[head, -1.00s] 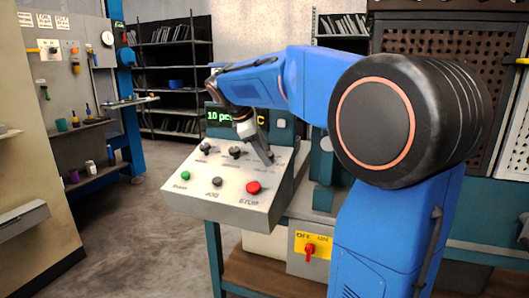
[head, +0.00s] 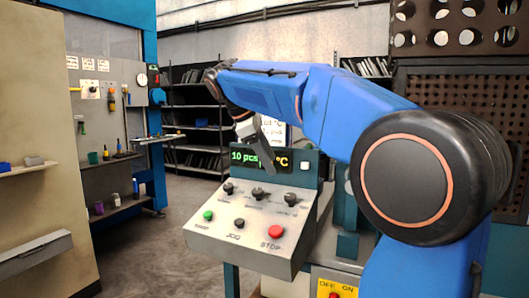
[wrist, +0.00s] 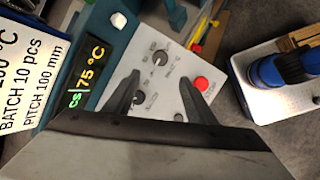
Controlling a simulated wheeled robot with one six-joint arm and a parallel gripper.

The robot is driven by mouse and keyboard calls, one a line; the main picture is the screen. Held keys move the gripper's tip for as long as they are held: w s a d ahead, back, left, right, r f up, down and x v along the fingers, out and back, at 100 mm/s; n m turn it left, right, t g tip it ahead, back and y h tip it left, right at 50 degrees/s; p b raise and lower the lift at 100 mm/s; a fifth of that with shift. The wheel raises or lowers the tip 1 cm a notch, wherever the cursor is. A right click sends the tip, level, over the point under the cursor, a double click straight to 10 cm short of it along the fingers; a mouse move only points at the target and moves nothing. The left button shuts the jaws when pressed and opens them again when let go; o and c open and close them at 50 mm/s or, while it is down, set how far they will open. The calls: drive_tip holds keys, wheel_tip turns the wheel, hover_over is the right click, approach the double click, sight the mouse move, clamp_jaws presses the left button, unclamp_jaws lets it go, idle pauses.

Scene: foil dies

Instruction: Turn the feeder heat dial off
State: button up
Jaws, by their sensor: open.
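The control panel (head: 255,215) has a row of three dark dials: left (head: 228,187), middle (head: 258,193) and right (head: 291,199). Their labels are too blurred to read surely, so I cannot tell by label which is the heat dial. My gripper (head: 268,158) is open and empty, raised above the back of the panel and apart from the dials. In the wrist view, the right dial (wrist: 160,58) appears between my spread fingertips (wrist: 158,68), and the middle dial (wrist: 138,97) lies beside the left finger. The display (wrist: 88,73) reads 75 °C.
Green (head: 208,215), black (head: 239,223) and red STOP (head: 275,231) buttons sit along the panel's front. A white sign (wrist: 25,70) reads BATCH 10 pcs, PITCH 100 mm. Open floor lies left of the panel.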

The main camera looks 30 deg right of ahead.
drive_tip(key=shift+v, duration=1.4)
drive_tip(key=s+a+f+m+t+y, duration=0.2)
drive_tip(key=s+f+m, duration=0.3)
drive_tip(key=s+f, duration=0.9)
drive_tip(key=s+a+f+m+t+y, duration=0.2)
drive_tip(key=s+a+f+m+y, duration=0.2)
drive_tip(key=s+f, duration=1)
wheel_tip(320, 180, down, 6)
drive_tip(key=m, duration=0.2)
drive_tip(key=shift+s+m, duration=0.2)
drive_tip(key=shift+m, duration=0.1)
